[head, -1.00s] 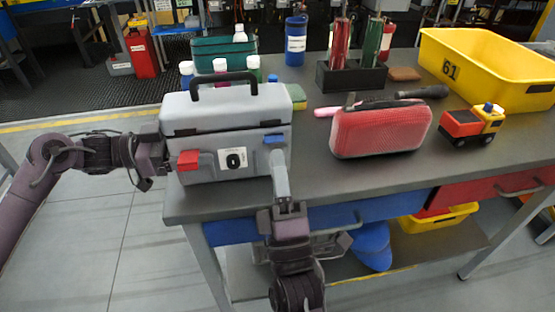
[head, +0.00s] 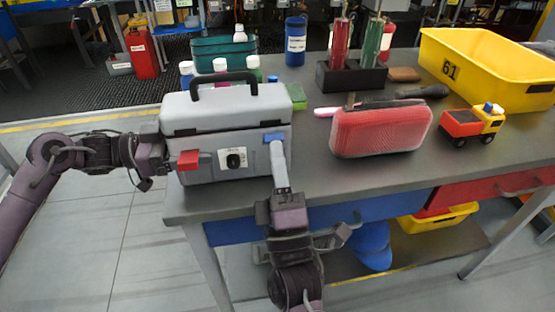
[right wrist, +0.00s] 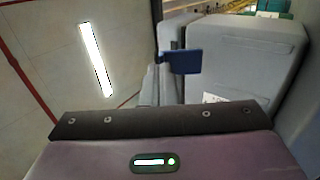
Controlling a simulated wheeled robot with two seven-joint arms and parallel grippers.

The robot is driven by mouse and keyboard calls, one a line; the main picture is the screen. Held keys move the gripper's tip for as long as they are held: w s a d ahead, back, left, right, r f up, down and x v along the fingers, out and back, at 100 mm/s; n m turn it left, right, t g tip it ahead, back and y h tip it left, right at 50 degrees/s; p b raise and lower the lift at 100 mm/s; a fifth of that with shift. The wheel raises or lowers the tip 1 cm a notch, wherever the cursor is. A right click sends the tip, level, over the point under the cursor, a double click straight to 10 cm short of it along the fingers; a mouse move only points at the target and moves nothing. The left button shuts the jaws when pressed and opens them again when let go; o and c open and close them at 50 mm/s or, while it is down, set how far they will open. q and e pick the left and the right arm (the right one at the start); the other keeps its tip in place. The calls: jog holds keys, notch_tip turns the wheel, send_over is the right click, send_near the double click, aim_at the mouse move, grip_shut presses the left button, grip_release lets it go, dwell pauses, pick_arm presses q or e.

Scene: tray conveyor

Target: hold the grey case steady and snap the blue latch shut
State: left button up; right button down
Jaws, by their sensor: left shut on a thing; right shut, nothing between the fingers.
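The grey case (head: 225,110) stands upright on the table near its left front corner, with its lid down and black handle up. The blue latch (head: 274,136) is on the right of its front face; it also shows in the right wrist view (right wrist: 185,61), standing out from the case (right wrist: 240,60). A red latch (head: 188,160) is on the left of the front. My left gripper (head: 160,155) is shut on the left side of the case. My right gripper (head: 277,148) is shut and empty, its tips just below the blue latch; whether they touch it I cannot tell.
A red mesh pouch (head: 380,130) lies right of the case. A toy truck (head: 472,125) and a yellow bin (head: 490,65) stand further right. Several bottles and a green bin (head: 225,53) are behind the case. The table front (head: 315,190) is clear.

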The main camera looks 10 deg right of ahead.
aim_at(275, 135)
jog(key=shift+r, duration=0.15)
jog(key=shift+w+r, duration=0.45)
jog(key=shift+r, duration=0.3)
jog(key=shift+w+r, duration=0.45)
jog(key=shift+r, duration=0.25)
jog(key=shift+r, duration=0.15)
notch_tip(275, 135, up, 10)
dwell(0.4)
pick_arm(q)
jog(key=o, duration=1.6)
jog(key=shift+c, duration=0.2)
jog(key=shift+a, duration=0.1)
